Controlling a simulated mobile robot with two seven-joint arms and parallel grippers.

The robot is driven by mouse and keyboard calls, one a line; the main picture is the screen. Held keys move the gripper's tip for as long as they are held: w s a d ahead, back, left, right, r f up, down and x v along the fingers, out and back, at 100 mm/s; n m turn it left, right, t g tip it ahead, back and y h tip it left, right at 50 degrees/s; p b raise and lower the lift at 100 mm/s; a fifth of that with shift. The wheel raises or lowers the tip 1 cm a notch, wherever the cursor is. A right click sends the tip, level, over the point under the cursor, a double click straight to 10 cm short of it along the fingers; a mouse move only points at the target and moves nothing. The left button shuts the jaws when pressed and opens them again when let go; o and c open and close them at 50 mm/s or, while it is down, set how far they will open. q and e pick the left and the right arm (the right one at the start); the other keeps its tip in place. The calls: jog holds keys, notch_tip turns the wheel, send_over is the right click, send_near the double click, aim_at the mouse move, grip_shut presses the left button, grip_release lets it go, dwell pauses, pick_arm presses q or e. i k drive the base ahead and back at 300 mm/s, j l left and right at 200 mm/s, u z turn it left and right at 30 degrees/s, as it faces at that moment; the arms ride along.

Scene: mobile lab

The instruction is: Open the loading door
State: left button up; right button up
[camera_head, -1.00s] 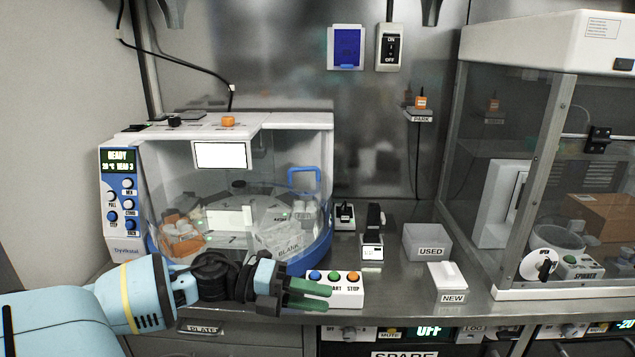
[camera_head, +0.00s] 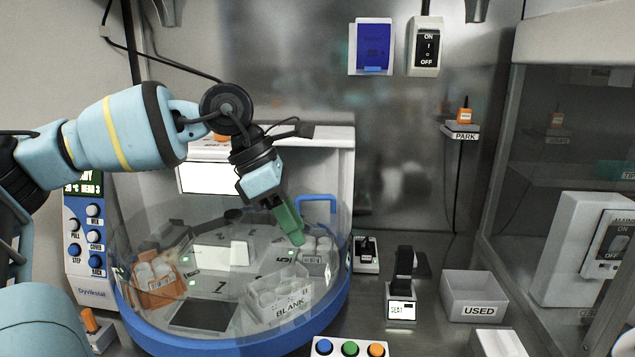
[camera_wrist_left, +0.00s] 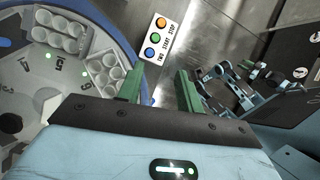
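The white sample machine (camera_head: 345,160) has a clear curved cover (camera_head: 130,235) over a round deck with a blue rim. I take this cover to be the loading door; it appears shut. Contact cannot be told. In the left wrist view my left gripper (camera_wrist_left: 157,88) has its two green fingers apart, with nothing visible between them. The right gripper is not recognisable in either view.
A button box (camera_head: 349,348) stands in front of the machine. A small black device (camera_head: 403,265) and the USED box (camera_head: 474,297) stand to its right. Sample racks, including BLANK (camera_head: 277,305), lie under the cover. A glass-sided enclosure (camera_head: 560,120) bounds the right.

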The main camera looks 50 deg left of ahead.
aim_at(344, 251)
jog(key=i+j, duration=0.3)
jog(key=j, duration=0.15)
jog(key=i+j, duration=0.3)
jog(key=j, duration=0.15)
